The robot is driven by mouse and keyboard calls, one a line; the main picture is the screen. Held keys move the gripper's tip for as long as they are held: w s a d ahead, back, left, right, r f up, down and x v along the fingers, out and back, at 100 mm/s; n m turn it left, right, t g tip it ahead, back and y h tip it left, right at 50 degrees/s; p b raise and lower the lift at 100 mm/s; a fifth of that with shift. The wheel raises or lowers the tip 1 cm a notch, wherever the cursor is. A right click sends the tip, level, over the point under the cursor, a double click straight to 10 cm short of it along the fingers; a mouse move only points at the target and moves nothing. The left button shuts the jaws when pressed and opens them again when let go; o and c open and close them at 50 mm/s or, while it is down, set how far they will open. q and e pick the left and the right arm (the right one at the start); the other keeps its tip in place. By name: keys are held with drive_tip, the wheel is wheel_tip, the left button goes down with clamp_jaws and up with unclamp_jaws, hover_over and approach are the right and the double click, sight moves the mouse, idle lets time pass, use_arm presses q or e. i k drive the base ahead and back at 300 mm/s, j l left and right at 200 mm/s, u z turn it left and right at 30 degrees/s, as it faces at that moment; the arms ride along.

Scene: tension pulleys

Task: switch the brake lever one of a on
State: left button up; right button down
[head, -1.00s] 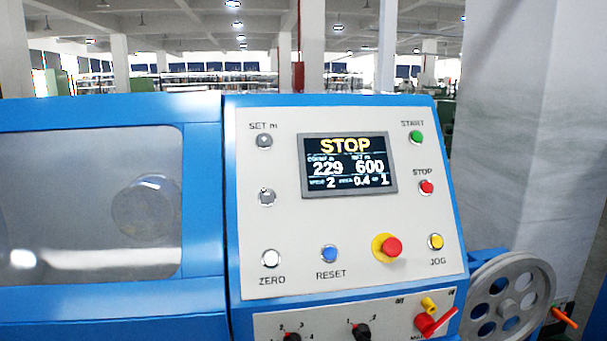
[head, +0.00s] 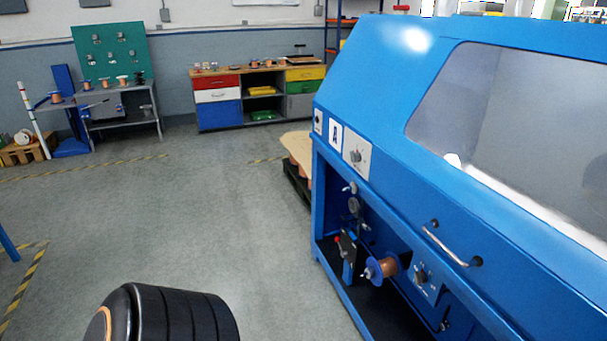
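Machine A (head: 380,110) is a blue cabinet on the right of the head view, with a white "A" label (head: 335,135) on its end. In its open lower bay is a copper-coloured spool with blue flanges (head: 386,268). Left of the spool is a dark upright bracket (head: 348,262) with a small red-tipped part (head: 337,240), possibly a brake lever; its on or off position is too small to tell. A switch panel with a dark knob (head: 423,278) sits right of the spool. Neither gripper is in view.
A drawer bench (head: 220,100) and a grey worktable (head: 120,100) line the back wall. A metal handle (head: 445,245) sticks out from the machine front.

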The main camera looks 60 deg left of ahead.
sight(343, 254)
drive_tip(key=u, duration=1.65)
drive_tip(key=i+j, duration=0.3)
drive_tip(key=i+j+z, duration=0.1)
drive_tip(key=i+j, duration=0.2)
drive_tip(key=j, duration=0.2)
drive_tip(key=i+j, duration=0.25)
drive_tip(key=j, duration=0.15)
drive_tip(key=i+j, duration=0.3)
drive_tip(key=j, duration=0.15)
drive_tip(key=i+j+z, duration=0.1)
drive_tip(key=i+j, duration=0.45)
drive_tip(key=j, duration=0.3)
drive_tip(key=i+j+z, duration=0.1)
drive_tip(key=i+j, duration=0.15)
drive_tip(key=j, duration=0.2)
drive_tip(key=i+j, duration=0.25)
drive_tip(key=j, duration=0.2)
